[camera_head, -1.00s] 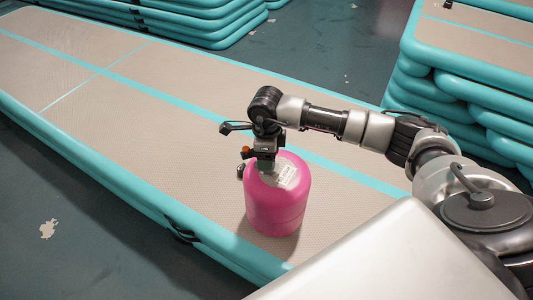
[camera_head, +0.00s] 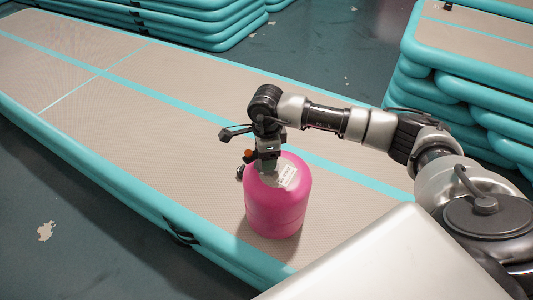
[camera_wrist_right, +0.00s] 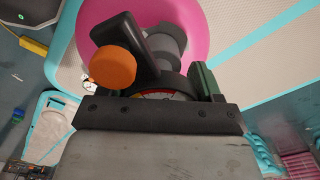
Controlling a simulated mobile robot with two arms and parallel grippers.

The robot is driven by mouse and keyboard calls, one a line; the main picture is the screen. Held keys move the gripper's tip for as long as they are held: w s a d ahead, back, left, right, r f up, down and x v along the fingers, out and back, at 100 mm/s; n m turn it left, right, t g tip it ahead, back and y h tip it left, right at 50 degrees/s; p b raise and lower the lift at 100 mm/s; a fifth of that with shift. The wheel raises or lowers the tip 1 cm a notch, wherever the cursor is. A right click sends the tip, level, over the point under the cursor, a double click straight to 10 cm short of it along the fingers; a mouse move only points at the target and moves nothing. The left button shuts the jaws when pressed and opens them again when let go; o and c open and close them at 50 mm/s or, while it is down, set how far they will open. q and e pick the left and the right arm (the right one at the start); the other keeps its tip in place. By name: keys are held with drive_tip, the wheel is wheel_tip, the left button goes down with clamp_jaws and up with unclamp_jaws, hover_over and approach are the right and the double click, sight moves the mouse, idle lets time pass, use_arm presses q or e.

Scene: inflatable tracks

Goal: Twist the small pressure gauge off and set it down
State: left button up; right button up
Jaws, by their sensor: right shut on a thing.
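A pink canister (camera_head: 275,208) stands upright on the track, with a white label on top. My right gripper (camera_head: 268,165) reaches down over its top, where the fitting is mostly hidden. In the right wrist view my right gripper (camera_wrist_right: 168,82) is shut on the small pressure gauge (camera_wrist_right: 163,95). Only a thin strip of the gauge's dial, with some red, shows at the edge of the gripper body. Grey valve parts (camera_wrist_right: 172,42) lie beyond it, above the pink canister top. An orange knob (camera_wrist_right: 112,67) sits left of the gauge. My left gripper is not in view.
The beige inflatable track (camera_head: 130,130) with teal edges has wide free room left of the canister. More tracks are stacked at the back (camera_head: 205,25) and at the right (camera_head: 480,75). A dark floor surrounds them.

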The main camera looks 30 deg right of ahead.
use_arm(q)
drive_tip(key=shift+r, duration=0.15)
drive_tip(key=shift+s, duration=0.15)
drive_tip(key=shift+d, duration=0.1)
use_arm(e)
drive_tip(key=shift+n, duration=0.3)
drive_tip(key=shift+n+b, duration=0.45)
drive_tip(key=shift+n, duration=0.55)
drive_tip(key=shift+n+b, duration=0.6)
drive_tip(key=shift+n, duration=0.2)
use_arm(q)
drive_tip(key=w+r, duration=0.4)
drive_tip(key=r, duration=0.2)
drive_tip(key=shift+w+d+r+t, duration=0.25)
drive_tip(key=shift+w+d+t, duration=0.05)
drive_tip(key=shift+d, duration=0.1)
use_arm(e)
drive_tip(key=shift+n, duration=0.3)
drive_tip(key=shift+r, duration=0.1)
